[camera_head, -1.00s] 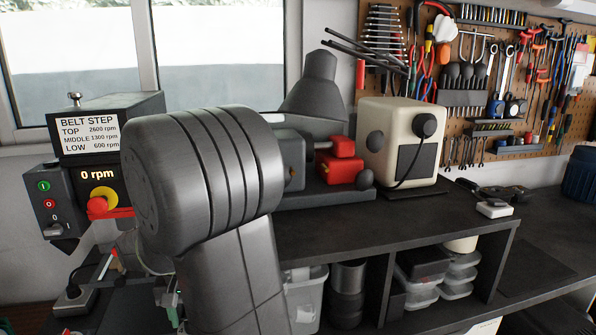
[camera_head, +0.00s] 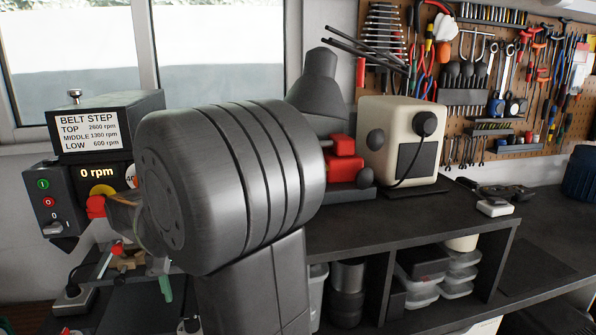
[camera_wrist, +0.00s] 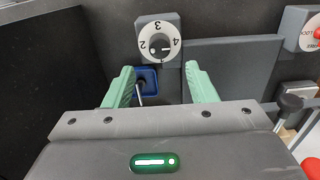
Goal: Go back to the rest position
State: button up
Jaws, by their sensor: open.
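My gripper (camera_wrist: 159,72) shows in the wrist view with its two pale green fingers apart and nothing held between them. Just beyond the fingertips is a grey dial (camera_wrist: 160,44) with a white numbered face. A blue square part (camera_wrist: 147,78) with a metal lever or pin shows between the fingers. In the head view my own large grey arm joint covers the middle left.
A machine with a belt-step sign (camera_head: 90,132), a "0 rpm" display (camera_head: 97,172) and a red knob (camera_head: 96,207) stands at left. A cream grinder-like machine (camera_head: 402,115) stands on a dark shelf (camera_head: 420,218). A tool pegboard (camera_head: 470,120) hangs behind. The right benchtop is fairly clear.

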notch_tip(320, 180, down, 8)
jog(key=n, duration=0.8)
jog(key=shift+r+n, duration=0.1)
jog(key=shift+n, duration=0.3)
jog(key=n, duration=0.4)
jog(key=shift+n+p, duration=0.3)
jog(key=shift+p, duration=0.05)
jog(key=shift+n, duration=2.2)
jog(key=shift+d, duration=0.1)
